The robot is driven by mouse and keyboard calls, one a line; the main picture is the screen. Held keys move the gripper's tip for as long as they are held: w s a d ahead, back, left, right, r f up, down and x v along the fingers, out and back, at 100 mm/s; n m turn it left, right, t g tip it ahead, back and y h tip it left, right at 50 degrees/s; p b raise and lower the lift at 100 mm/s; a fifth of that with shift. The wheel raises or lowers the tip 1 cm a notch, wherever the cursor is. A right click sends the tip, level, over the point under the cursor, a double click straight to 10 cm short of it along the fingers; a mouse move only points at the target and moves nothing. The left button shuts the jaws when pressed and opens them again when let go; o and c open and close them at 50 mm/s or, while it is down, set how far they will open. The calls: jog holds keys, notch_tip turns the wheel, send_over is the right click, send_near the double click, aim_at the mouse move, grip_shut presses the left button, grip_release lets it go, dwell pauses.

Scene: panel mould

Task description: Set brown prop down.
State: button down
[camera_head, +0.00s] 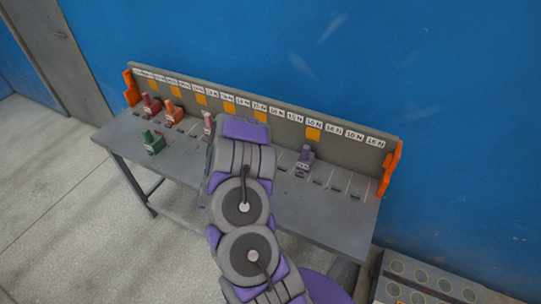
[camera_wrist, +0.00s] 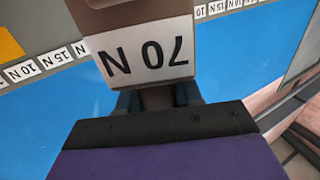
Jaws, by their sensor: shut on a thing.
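The brown prop (camera_wrist: 140,50) fills the upper middle of the wrist view, with a white label that reads "70 N" upside down. My gripper (camera_wrist: 155,97) is shut on the prop's narrow lower part in this view, with dark fingers at both sides. In the head view my arm hides both the gripper and the brown prop. The grey bench (camera_head: 290,222) stands against the blue wall, with labelled slots along its back panel. I cannot tell whether the prop touches the bench.
A red prop (camera_head: 151,106), an orange prop (camera_head: 174,113), a green prop (camera_head: 153,143) and a pink prop (camera_head: 208,124) stand left of my arm. A purple prop (camera_head: 304,160) stands to its right. The bench's right end looks clear. A grey case (camera_head: 425,285) lies at the lower right.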

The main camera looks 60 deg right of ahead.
jog(key=s+d+f+m+g+h, duration=0.1)
jog(key=s+d+f+m+g, duration=0.1)
jog(key=s+d+g, duration=0.45)
jog(key=s+d+f+m+g+h, duration=0.1)
jog(key=s+d+f+m, duration=0.15)
jog(key=s, duration=0.65)
jog(key=w+d+b, duration=0.1)
jog(key=w+d, duration=0.2)
jog(key=d, duration=0.1)
jog(key=w+d+b, duration=0.1)
jog(key=w+d, duration=0.2)
jog(key=d, duration=0.2)
jog(key=w+d+b, duration=0.2)
jog(key=w+d, duration=0.1)
jog(key=d, duration=0.1)
jog(key=shift+d+f, duration=0.3)
jog(key=shift+f, duration=0.05)
jog(key=shift+f+b, duration=0.65)
jog(key=shift+f, duration=1.15)
jog(key=shift+f, duration=0.35)
jog(key=shift+f+m, duration=0.2)
jog(key=shift+m, duration=0.05)
jog(key=c, duration=0.8)
grip_release()
jog(key=shift+f, duration=0.1)
jog(key=shift+o, duration=0.2)
